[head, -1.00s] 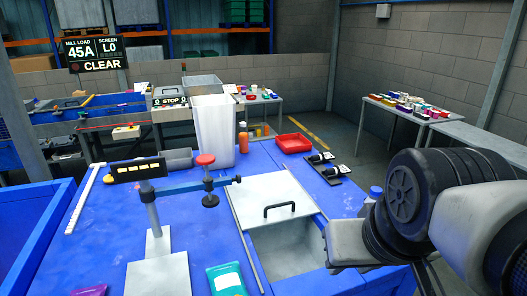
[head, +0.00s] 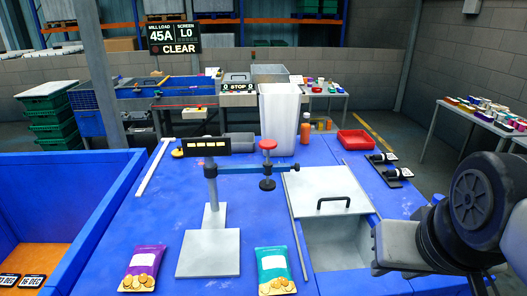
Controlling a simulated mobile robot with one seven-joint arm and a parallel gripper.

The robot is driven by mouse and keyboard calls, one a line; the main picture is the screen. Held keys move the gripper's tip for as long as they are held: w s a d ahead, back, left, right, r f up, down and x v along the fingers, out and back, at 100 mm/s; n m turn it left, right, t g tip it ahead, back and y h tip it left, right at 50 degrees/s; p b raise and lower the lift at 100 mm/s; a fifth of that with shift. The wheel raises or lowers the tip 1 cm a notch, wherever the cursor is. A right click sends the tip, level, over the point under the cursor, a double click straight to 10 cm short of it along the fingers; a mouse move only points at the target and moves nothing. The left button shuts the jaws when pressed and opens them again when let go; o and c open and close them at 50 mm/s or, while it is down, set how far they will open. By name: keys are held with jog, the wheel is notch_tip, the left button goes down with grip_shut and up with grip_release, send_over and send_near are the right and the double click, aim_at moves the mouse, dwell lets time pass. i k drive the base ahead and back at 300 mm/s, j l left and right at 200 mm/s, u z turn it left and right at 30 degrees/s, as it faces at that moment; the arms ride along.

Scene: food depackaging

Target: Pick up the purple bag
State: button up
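The purple bag (head: 143,268) lies on the blue table near its front edge, left of the grey stand's base plate. It has a picture of round golden snacks on its lower part and is fully in view. A teal bag (head: 275,271) with a similar picture lies right of the base plate. My arm shows at the right edge, over the table's right side and well apart from the purple bag. My gripper's fingers do not show.
A grey stand (head: 208,253) with a blue arm and red knob rises between the bags. A blue-walled bin (head: 110,200) borders the left side. An open-topped recess (head: 338,245) with a handled lid is at the right. A red tray (head: 356,140) sits farther back.

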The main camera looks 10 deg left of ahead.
aim_at(144, 282)
jog(key=k+l+u, duration=0.1)
jog(key=u, duration=0.3)
jog(key=k+l+u, duration=0.1)
jog(key=u, duration=0.3)
jog(key=k+u, duration=0.15)
jog(key=u, duration=0.25)
jog(key=i+u, duration=0.15)
jog(key=i, duration=0.25)
